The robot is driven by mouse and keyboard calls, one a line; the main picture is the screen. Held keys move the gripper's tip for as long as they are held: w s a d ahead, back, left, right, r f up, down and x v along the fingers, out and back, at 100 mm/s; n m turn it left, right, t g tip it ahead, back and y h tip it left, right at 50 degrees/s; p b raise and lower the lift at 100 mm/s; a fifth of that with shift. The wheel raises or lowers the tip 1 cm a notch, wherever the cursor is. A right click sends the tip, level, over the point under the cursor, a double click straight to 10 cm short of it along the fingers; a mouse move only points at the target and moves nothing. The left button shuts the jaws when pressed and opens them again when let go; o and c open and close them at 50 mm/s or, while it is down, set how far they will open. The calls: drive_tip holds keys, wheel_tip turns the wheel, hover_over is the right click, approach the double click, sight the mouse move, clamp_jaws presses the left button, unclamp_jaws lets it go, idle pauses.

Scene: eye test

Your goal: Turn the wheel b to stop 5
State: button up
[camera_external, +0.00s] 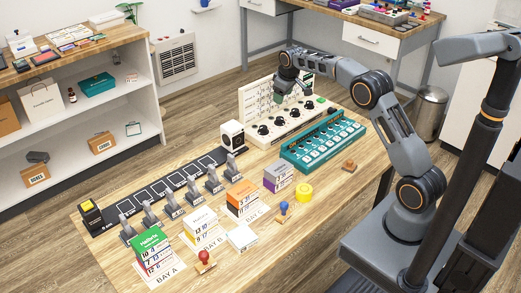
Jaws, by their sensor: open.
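A white panel (291,122) with several black round knobs (263,130) and a raised, labelled back board stands on the far part of the table. The letters are too small to read, so I cannot tell which knob, if any, is wheel b, nor at which stop it stands. My gripper (290,97) hangs in front of the back board, above the knobs. It is open. Its fingertips are small and partly blend with the panel, and I cannot tell whether they touch a knob.
A teal device (323,140) with rows of keys stands in front of the panel. A black strip (160,192) with grey holders runs left. Bare wood (345,185) shows at right.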

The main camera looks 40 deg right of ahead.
drive_tip(key=m, duration=0.2)
drive_tip(key=m+h+p, duration=0.1)
drive_tip(key=m+h, duration=0.1)
drive_tip(key=m, duration=0.4)
approach(280, 118)
drive_tip(key=shift+t, duration=0.4)
drive_tip(key=x, duration=0.9)
drive_tip(key=shift+s+a+f, duration=0.1)
drive_tip(key=shift+s+f, duration=0.05)
drive_tip(key=shift+s, duration=0.25)
drive_tip(key=c, duration=0.9)
